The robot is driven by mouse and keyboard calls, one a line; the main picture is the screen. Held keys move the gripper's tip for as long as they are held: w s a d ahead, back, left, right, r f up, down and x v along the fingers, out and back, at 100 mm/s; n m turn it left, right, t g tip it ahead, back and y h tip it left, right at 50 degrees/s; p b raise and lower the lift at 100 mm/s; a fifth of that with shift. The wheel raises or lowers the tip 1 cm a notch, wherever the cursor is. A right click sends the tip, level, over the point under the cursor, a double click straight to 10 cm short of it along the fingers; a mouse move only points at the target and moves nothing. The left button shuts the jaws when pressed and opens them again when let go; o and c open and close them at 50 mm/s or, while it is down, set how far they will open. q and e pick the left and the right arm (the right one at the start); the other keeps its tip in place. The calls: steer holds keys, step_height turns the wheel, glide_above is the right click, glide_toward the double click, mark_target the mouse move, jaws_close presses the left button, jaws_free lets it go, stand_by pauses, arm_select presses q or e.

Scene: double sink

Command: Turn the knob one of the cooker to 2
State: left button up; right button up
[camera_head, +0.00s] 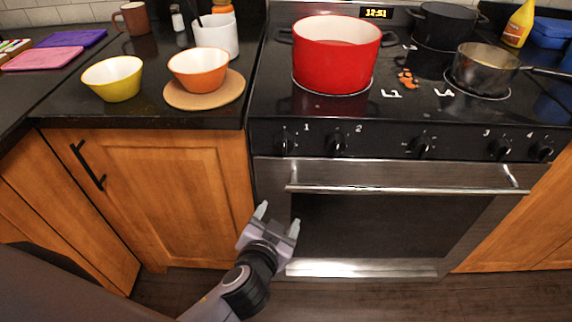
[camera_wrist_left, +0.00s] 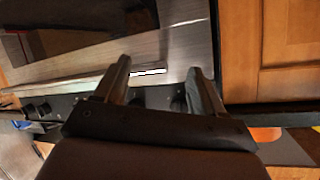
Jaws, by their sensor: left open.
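The cooker (camera_head: 420,165) has a black front panel with several black knobs. Knob one (camera_head: 284,142) is at the far left of the panel, with a white "1" to its right. Knob two (camera_head: 336,144) is just right of it, with a white "2" beside it. My left gripper (camera_head: 277,218) is open and empty, below the knobs near the left edge of the oven door and apart from it. In the left wrist view, its two fingers (camera_wrist_left: 158,82) point toward the cooker front, with dark knobs partly hidden behind them. My right gripper is not in view.
The oven handle (camera_head: 405,189) runs across the door below the knobs. A red pot (camera_head: 335,58) sits on the cooktop, with dark pans at right. Bowls stand on the left counter, above a wooden cabinet (camera_head: 165,195) with a black handle.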

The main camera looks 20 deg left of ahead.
arm_select(q)
step_height(320, 180, up, 2)
steer(key=w+n+t+y+b, duration=0.1)
steer(key=w+y, duration=0.1)
steer(key=n+t+y+b, duration=0.2)
steer(key=n+y, duration=0.1)
steer(key=n, duration=0.1)
glide_toward(285, 151)
steer(key=w, duration=0.3)
steer(key=x, duration=0.2)
steer(key=a+p+x, duration=0.1)
steer(key=x, duration=0.2)
steer(key=shift+w+a, duration=0.2)
steer(key=shift+w, duration=0.35)
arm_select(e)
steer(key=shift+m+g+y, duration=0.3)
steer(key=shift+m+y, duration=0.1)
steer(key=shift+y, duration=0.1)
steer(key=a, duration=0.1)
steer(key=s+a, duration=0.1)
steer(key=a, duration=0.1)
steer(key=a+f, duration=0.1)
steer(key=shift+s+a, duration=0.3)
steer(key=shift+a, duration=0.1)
arm_select(q)
steer(key=c, duration=1.1)
